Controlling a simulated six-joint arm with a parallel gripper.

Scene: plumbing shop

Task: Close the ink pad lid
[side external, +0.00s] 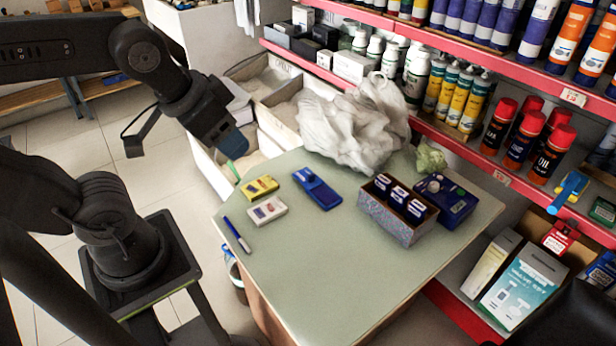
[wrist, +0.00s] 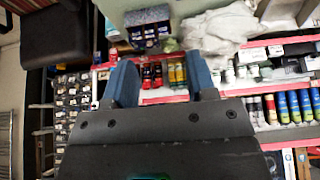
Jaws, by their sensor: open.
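No plainly marked ink pad or lid stands out on the pale green table (side external: 330,270). A long blue case (side external: 317,188) lies flat near the table's middle, and a flat dark blue box (side external: 446,201) lies at the right. Either could be the ink pad; I cannot tell which, nor how its lid stands. My gripper (side external: 234,143) is in the air to the left of both, above the table's back left edge. In the wrist view my gripper (wrist: 164,80) is open, with two blue fingers apart and nothing between them.
A speckled box (side external: 392,222) with dark blue items touches or nearly touches the dark blue box. Yellow (side external: 260,187) and white (side external: 267,210) packs and a blue pen (side external: 237,234) lie at left. A crumpled white bag (side external: 355,125) fills the back. The table's front is clear.

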